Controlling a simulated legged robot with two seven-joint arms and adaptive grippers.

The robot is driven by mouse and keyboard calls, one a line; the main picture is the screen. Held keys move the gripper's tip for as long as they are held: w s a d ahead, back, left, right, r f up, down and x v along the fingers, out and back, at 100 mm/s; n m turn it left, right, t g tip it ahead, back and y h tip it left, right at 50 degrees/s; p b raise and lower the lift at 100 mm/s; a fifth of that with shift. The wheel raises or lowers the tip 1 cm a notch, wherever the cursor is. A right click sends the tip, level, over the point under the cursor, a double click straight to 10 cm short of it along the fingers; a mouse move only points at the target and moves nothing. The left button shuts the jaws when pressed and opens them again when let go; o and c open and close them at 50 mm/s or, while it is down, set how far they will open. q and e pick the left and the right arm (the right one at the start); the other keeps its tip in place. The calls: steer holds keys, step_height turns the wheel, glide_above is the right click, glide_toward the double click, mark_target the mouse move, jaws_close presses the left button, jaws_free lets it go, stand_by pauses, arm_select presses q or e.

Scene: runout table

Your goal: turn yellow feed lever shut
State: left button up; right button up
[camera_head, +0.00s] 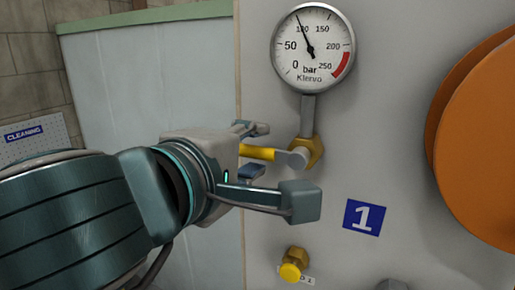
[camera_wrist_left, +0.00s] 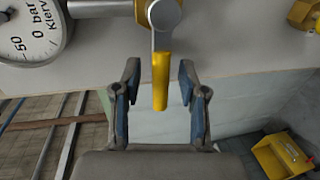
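The yellow feed lever (camera_head: 257,152) points left from a brass valve body (camera_head: 312,150) below the gauge's grey stem. It lies roughly level, at right angles to the stem. In the left wrist view the lever (camera_wrist_left: 160,82) hangs between the two fingers from the valve's round grey hub (camera_wrist_left: 164,14). My left gripper (camera_head: 281,164) is open, with one finger on each side of the lever. The left wrist view shows a gap between the lever and each finger of the gripper (camera_wrist_left: 159,76). My right gripper is in neither view.
A round pressure gauge (camera_head: 313,48) stands above the valve, its needle near 100 bar. A yellow knob (camera_head: 292,264) sits below, and a blue "1" label (camera_head: 364,217) to its upper right. A big orange disc (camera_head: 485,140) is at right. A yellow box (camera_wrist_left: 282,156) shows in the wrist view.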

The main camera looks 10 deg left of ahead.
arm_select(q)
steer(key=shift+s, duration=0.15)
steer(key=shift+s+a+r, duration=0.1)
steer(key=shift+s+a, duration=0.1)
steer(key=shift+s, duration=0.1)
steer(key=v, duration=1.1)
steer(key=shift+s+d, duration=0.1)
